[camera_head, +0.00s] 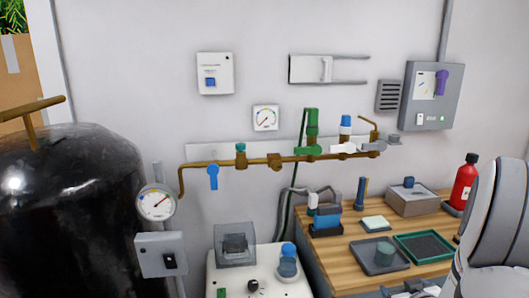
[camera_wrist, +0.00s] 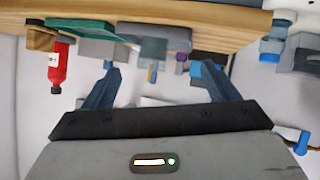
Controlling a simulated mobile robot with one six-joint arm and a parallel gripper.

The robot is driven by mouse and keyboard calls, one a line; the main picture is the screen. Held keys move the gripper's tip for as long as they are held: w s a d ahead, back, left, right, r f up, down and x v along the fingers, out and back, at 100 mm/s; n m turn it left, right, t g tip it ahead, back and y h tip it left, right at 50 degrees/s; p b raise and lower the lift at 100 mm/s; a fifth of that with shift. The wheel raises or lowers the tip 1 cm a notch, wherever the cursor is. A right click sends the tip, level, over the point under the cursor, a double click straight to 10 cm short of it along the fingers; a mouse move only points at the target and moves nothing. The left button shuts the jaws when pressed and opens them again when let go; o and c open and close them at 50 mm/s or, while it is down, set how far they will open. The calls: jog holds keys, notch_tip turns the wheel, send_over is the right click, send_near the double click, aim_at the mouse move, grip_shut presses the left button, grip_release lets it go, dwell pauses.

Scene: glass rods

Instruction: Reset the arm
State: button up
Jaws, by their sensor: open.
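My gripper (camera_wrist: 158,72) shows in the wrist view with its two dark blue fingers spread wide apart. Nothing is held between them. The wrist view is upside down, with the wooden bench top (camera_wrist: 180,42) along its upper edge and bench items behind the fingers. In the head view my pale grey arm (camera_head: 500,225) stands at the right edge, in front of the bench.
The wooden bench (camera_head: 330,250) carries a grey tray (camera_head: 358,262), a green-rimmed tray (camera_head: 447,255), a grey box (camera_head: 411,203) and a red bottle (camera_head: 464,180). A white machine (camera_head: 225,275) stands left of it. Brass piping (camera_head: 215,162) crosses the wall; a black tank (camera_head: 70,215) is far left.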

jog(key=s+a+r+g+p, duration=0.3)
jog(key=a+r+g, duration=0.2)
jog(key=a+r, duration=0.55)
jog(key=s+a+r+g+y+p, duration=0.1)
jog(key=s+a+r+g+y, duration=0.2)
jog(key=s+a, duration=0.8)
jog(key=a+r+g, duration=0.1)
jog(key=a, duration=0.3)
jog(key=shift+s+p, duration=0.25)
jog(key=shift+p, duration=0.1)
jog(key=shift+r, duration=0.1)
